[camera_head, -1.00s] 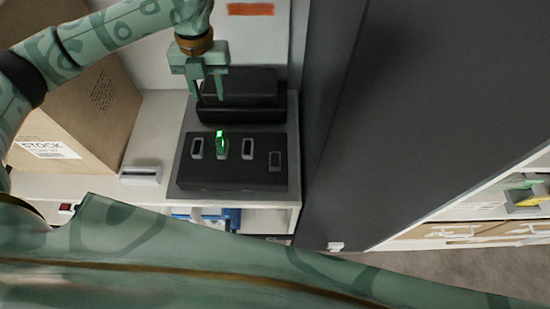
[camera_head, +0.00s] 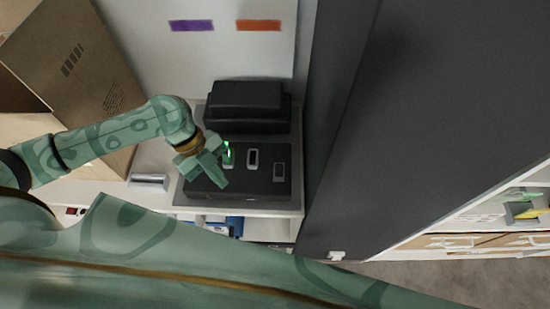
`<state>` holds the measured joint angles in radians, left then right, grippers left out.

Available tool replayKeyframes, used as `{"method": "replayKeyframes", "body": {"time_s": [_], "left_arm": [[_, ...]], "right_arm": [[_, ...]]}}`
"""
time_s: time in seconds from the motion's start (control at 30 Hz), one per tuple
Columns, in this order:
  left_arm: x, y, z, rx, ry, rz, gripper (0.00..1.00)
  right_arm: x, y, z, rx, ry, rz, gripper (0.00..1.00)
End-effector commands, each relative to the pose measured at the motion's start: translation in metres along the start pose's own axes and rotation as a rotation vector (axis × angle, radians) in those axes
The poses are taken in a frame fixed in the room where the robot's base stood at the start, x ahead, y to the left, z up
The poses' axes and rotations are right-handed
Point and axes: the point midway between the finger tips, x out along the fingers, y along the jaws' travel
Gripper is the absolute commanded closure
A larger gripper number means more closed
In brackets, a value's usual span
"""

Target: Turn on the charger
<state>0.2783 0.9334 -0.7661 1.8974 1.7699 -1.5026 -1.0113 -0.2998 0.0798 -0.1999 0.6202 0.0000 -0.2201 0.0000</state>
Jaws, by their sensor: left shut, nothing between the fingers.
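The charger appears to be the dark box (camera_head: 255,184) with a row of slots or switches on its top, on a grey base on the white shelf. A small green light (camera_head: 228,151) glows on one of them. Two others, a middle one (camera_head: 252,158) and a right one (camera_head: 279,172), show no glow. My left gripper (camera_head: 222,183) is shut and empty over the left part of the box, close to its top. It hides the leftmost slot. I cannot tell whether it touches. My right gripper is not in view.
A black block (camera_head: 248,100) stands behind the charger. A cardboard carton (camera_head: 85,65) is at the left. A dark panel (camera_head: 420,110) closes off the right side. A small red switch (camera_head: 71,211) shows at lower left.

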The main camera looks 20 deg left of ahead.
Motion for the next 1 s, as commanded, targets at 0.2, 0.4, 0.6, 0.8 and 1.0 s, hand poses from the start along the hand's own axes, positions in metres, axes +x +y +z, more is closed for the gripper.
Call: {"method": "replayKeyframes", "body": {"time_s": [0.2,0.4,0.6,0.8,1.0], "left_arm": [[-0.031,-0.060,-0.010,-0.390,0.104,-0.377,1.00],[-0.043,-0.083,-0.016,-0.549,0.201,-0.487,1.00],[-0.043,-0.083,-0.017,-0.568,0.208,-0.486,1.00],[-0.040,-0.084,-0.017,-0.567,0.208,-0.485,1.00],[-0.020,-0.096,-0.020,-0.567,0.211,-0.483,1.00]], "right_arm": [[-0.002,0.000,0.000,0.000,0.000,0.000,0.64],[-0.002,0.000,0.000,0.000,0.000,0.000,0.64],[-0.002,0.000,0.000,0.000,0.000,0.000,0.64],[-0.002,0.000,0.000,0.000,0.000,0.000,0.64],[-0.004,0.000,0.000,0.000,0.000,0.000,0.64]]}}
